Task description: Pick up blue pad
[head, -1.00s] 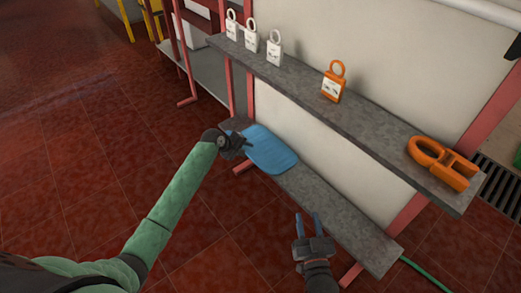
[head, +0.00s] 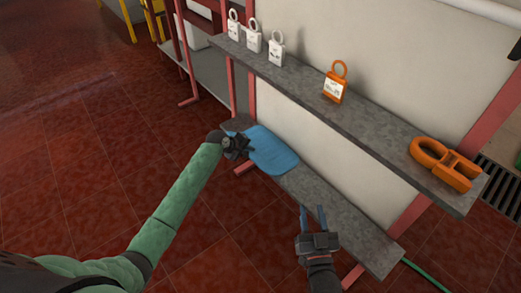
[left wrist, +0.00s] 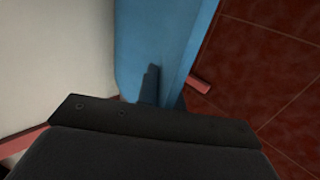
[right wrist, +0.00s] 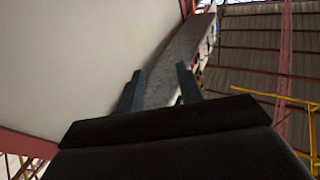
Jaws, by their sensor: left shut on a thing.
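My right gripper (head: 313,218) is in front of the lower shelf, to the right of the pad. Its two fingers stand apart with nothing between them, as the right wrist view (right wrist: 160,88) also shows.
The upper shelf (head: 375,136) overhangs the lower shelf (head: 340,215). It holds several white padlock-shaped items (head: 277,50), an orange one (head: 334,86) and an orange clamp-like piece (head: 444,165). A red post (head: 412,208) stands at the right. Open tiled floor lies in front.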

